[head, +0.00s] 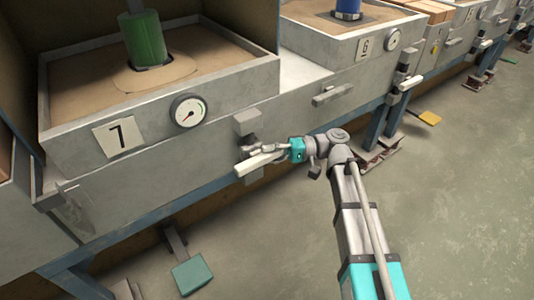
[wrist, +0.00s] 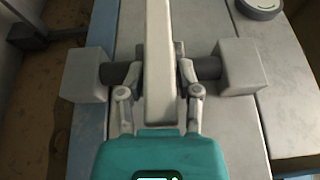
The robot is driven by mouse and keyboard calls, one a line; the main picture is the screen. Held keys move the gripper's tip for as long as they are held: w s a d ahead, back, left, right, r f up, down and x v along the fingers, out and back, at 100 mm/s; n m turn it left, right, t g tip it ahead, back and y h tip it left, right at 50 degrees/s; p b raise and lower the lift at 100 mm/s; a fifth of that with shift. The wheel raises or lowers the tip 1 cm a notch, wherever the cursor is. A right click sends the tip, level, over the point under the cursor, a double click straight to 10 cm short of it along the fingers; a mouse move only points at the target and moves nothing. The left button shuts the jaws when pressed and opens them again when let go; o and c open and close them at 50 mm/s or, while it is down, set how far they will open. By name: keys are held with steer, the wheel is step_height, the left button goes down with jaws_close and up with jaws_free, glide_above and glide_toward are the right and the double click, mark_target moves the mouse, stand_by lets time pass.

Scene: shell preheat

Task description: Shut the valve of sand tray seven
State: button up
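Sand tray seven (head: 75,72) is at the left of the head view, with a "7" plate (head: 119,137) and a round gauge (head: 188,111) on its front. Its valve handle (head: 255,164) is a pale bar below the gauge. In the wrist view the handle (wrist: 160,60) lies crosswise to a short dark pipe (wrist: 207,68) between two grey blocks. My gripper (head: 272,150) is at the handle. In the wrist view its fingers (wrist: 160,80) stand on both sides of the bar, apparently closed against it. The handle hides part of the pipe.
A green cylinder (head: 143,39) stands in tray seven's sand. A teal pedal (head: 192,274) and a yellow pedal (head: 429,118) are near the floor. The floor at right is clear.

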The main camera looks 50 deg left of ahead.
steer(key=shift+o, duration=1.4)
steer(key=shift+s+a, duration=0.15)
steer(key=v, duration=1.2)
steer(key=shift+r, duration=0.1)
